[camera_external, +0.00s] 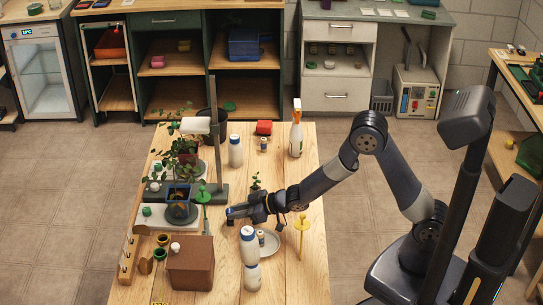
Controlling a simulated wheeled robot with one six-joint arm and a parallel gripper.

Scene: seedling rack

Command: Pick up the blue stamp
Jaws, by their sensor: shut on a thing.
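The stamp is small here and partly hidden by the fingers. Whether it touches the table is hard to tell.
A brown box (190,263) and a white bottle (249,246) stand in front of my gripper. A yellow stand (301,236) and a shallow dish (270,240) are to the right.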

